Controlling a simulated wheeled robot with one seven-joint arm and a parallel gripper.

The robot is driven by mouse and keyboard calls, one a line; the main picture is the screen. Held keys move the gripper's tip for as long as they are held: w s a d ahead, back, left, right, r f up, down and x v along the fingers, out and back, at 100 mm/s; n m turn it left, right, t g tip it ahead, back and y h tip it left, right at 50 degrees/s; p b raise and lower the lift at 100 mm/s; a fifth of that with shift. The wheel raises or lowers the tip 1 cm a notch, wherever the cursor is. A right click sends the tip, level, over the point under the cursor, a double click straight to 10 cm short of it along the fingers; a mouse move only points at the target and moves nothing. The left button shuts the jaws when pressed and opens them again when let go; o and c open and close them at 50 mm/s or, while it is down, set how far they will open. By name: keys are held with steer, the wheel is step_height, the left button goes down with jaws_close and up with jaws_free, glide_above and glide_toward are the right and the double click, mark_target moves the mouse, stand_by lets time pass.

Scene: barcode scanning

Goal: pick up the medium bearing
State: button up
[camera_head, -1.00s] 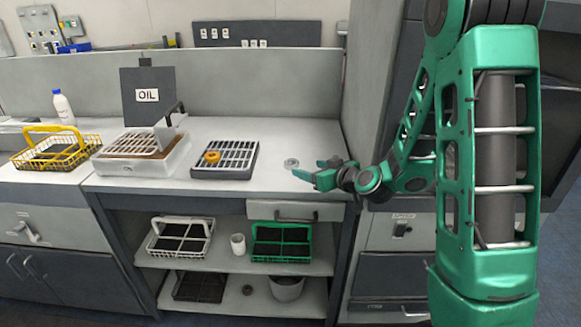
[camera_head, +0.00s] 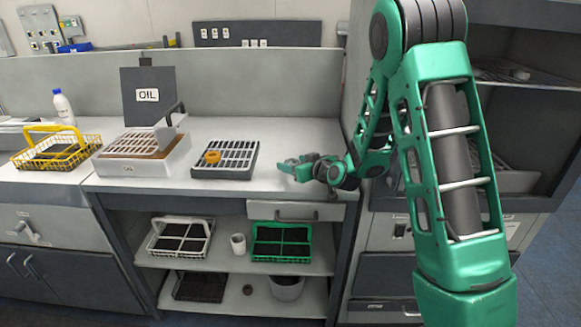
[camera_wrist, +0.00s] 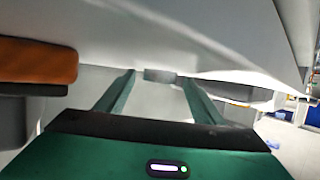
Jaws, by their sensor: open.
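A small grey ring-like part, which looks like the bearing (camera_wrist: 160,75), lies just beyond and between my fingertips in the wrist view. In the head view it is hidden behind my gripper (camera_head: 291,166). My gripper is low over the front right of the worktop, fingers pointing left. Its two green fingers are spread apart, one on each side of the grey part, with nothing held. I cannot tell whether the fingertips touch it. An orange ring (camera_head: 212,156) sits on the dark slotted tray (camera_head: 225,173) to the left.
A white oil bin (camera_head: 130,169) with a grate stands left of the tray, before an OIL sign (camera_head: 147,95). A yellow wire basket (camera_head: 40,161) and white bottle (camera_head: 63,106) are farther left. The worktop (camera_head: 270,135) behind my gripper is clear.

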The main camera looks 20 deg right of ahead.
steer(key=shift+c, duration=0.3)
steer(key=c, duration=1.2)
steer(key=shift+o, duration=0.2)
